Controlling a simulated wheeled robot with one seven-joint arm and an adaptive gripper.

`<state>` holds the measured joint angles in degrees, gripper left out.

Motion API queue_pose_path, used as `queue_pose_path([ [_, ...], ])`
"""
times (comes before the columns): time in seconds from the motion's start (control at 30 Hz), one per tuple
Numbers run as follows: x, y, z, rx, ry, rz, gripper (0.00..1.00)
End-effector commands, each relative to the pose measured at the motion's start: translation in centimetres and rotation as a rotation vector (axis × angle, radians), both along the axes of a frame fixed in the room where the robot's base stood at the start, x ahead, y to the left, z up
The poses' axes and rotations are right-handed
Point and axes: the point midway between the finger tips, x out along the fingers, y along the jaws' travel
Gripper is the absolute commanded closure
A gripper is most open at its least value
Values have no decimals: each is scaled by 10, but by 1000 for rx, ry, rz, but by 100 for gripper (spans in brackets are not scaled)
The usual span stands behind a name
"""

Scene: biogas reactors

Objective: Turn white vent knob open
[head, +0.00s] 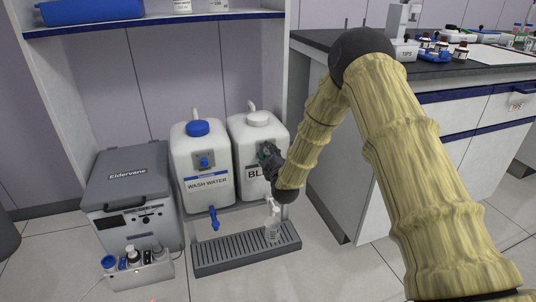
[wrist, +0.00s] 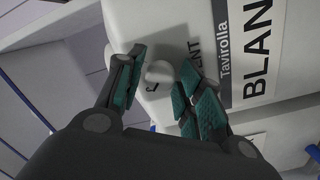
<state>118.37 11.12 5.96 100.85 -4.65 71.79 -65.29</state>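The white vent knob (wrist: 158,74) shows in the wrist view on the front of a white container (wrist: 172,22). It has a small dark mark, and lettering ending in "ENT" stands beside it.
A wash water container (head: 202,165) with blue cap, blue knob and blue tap stands to the left. Below is a slotted drip tray (head: 215,262) with a white tap above it. A grey Eldervane box (head: 125,185) is at left; a bench (head: 350,190) is close at right.

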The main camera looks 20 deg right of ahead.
Motion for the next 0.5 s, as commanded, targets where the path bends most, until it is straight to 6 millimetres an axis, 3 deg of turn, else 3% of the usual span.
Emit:
queue_pose_path([
  [0.03, 0, 0, 0, 0, 0, 0, 78],
  [0.13, 0, 0, 0, 0, 0, 0, 97],
  [0.5, 0, 0, 2, 42, 2, 0, 97],
])
